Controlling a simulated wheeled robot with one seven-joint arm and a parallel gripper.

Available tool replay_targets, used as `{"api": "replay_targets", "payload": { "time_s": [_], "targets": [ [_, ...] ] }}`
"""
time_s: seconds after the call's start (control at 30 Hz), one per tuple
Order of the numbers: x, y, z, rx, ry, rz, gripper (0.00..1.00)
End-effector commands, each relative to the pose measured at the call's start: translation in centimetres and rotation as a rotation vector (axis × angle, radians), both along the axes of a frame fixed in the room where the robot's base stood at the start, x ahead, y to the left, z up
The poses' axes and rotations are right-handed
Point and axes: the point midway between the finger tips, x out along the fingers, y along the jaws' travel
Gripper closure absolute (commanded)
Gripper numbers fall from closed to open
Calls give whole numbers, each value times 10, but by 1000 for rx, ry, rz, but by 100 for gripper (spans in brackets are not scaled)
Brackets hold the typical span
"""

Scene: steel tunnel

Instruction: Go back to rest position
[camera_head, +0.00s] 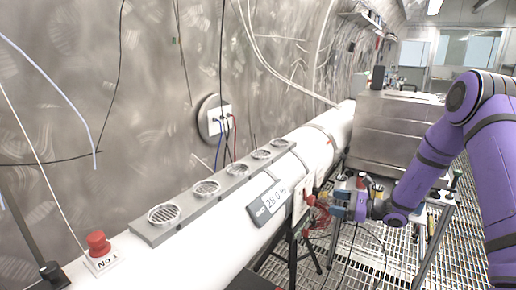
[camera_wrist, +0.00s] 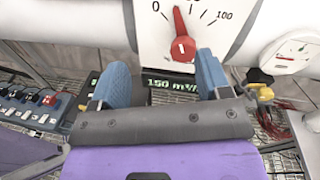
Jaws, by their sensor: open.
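My gripper (camera_wrist: 161,72) is open in the wrist view, with its two blue fingers spread apart and nothing visible between them. A dark display with green digits (camera_wrist: 172,85) shows between the fingers, partly hidden. In the head view my purple arm reaches in from the right, and my gripper (camera_head: 349,206) is low beside the white pipe (camera_head: 236,238). I cannot tell there whether it touches anything.
A grey bar (camera_head: 220,187) with several round vents lies along the pipe. A red button (camera_head: 97,243) stands at lower left. A steel box (camera_head: 384,125) stands behind my arm. In the wrist view, a socket strip (camera_wrist: 32,108) is left and a second gauge (camera_wrist: 293,52) right.

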Motion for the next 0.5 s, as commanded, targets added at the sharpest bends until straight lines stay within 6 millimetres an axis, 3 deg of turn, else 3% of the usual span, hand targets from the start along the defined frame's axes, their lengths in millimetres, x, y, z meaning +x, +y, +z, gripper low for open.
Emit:
{"api": "replay_targets", "payload": {
  "time_s": [0.03,0.2,0.5],
  "targets": [
    [-7,8,21,-42,-29,49,29],
    [-38,32,71,-186,-105,210,29],
    [-104,59,142,-458,-247,463,29]
  ]
}}
